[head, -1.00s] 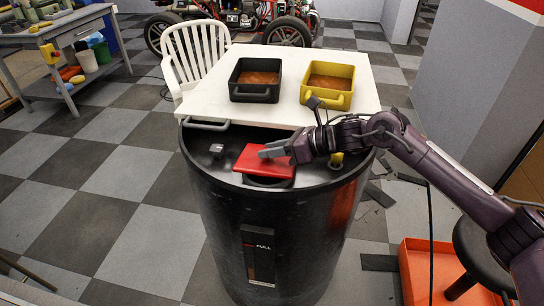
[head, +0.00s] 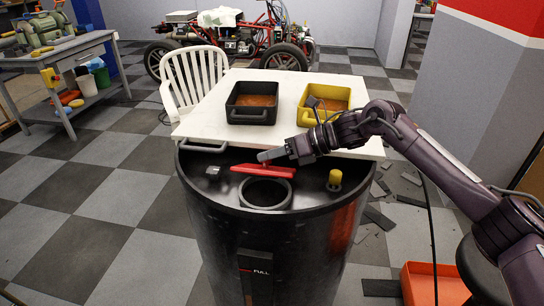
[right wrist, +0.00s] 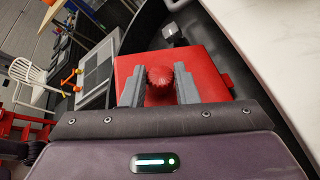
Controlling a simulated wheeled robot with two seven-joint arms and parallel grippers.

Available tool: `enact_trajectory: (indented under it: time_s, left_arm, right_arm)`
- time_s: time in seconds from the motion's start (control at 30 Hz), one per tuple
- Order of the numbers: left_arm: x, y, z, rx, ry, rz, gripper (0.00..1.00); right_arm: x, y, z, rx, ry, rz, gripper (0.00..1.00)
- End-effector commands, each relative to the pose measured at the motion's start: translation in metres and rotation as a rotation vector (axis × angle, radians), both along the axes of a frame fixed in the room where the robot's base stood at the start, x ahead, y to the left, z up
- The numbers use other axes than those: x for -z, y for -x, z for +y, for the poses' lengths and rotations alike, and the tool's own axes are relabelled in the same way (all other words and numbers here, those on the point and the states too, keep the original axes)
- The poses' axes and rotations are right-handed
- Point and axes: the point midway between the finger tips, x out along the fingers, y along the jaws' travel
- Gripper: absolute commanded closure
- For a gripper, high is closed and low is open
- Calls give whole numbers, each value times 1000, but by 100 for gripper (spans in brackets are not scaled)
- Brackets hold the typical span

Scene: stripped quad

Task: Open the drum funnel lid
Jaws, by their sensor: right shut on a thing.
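The red funnel lid (head: 262,170) is tilted up at the back of the round funnel opening (head: 266,192) in the top of the black drum (head: 225,235). The opening is uncovered and dark inside. My right gripper (head: 268,156) is at the raised lid. In the right wrist view, my right gripper (right wrist: 159,92) is shut on the red knob (right wrist: 160,78) of the lid (right wrist: 200,68). My left gripper is not in view.
A white tabletop (head: 285,98) stands right behind the drum, with a black bin (head: 252,115) and a yellow bin (head: 312,117) on it. A yellow cap (head: 335,178) is on the drum top. An orange tray (head: 405,285) stands at right.

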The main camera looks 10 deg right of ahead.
Motion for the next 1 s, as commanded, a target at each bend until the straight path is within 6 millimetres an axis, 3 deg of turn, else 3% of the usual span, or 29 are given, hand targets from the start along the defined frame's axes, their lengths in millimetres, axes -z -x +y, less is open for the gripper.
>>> enact_trajectory:
  time_s: [0.17, 0.2, 0.33, 0.67, 1.0]
  left_arm:
    - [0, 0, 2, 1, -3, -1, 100]
    - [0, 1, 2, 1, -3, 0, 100]
    - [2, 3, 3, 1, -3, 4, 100]
    - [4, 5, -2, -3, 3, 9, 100]
    - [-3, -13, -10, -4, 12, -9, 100]
  right_arm:
    - [-4, -4, -3, 11, -2, -13, 100]
    - [-4, -4, -3, 10, -1, -14, 68]
    - [-2, -3, -2, 8, -1, -10, 51]
    - [-3, -1, -5, 5, 0, -6, 51]
    - [-25, 13, -52, 7, 1, -8, 51]
